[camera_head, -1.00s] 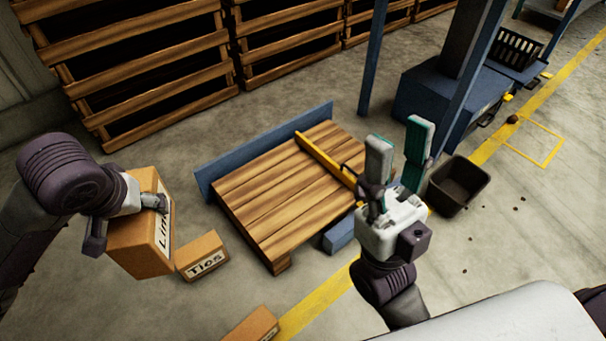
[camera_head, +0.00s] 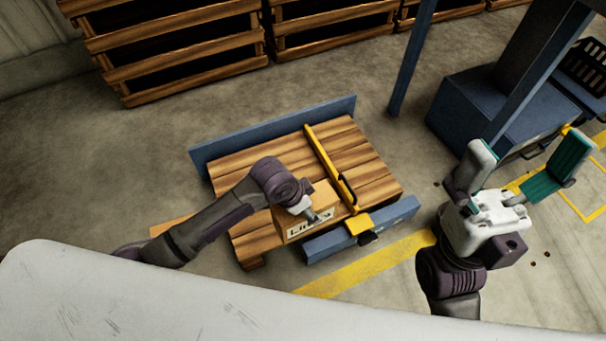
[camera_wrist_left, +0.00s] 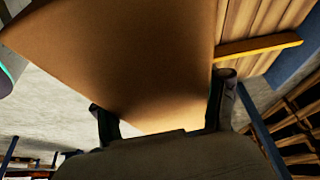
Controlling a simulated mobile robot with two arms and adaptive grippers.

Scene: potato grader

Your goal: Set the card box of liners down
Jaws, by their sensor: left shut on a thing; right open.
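The card box of liners (camera_head: 322,196) is brown with a black-lettered white label, partly covered by my left arm. My left gripper (camera_head: 311,214) is shut on it. The box is at the front of the slatted wooden platform (camera_head: 240,177), left of the yellow bar (camera_head: 328,165). I cannot tell whether its base touches the boards. In the left wrist view the box (camera_wrist_left: 130,60) fills the upper middle between the fingers of my left gripper (camera_wrist_left: 162,112). My right gripper (camera_head: 520,172) is open and empty, off to the right of the platform.
A blue back rail (camera_head: 275,134) and a blue front beam (camera_head: 390,222) edge the platform. A blue post (camera_head: 411,60) and a blue machine base (camera_head: 495,110) stand at the right. Slatted wooden crates (camera_head: 180,55) line the back. Boards right of the yellow bar are bare.

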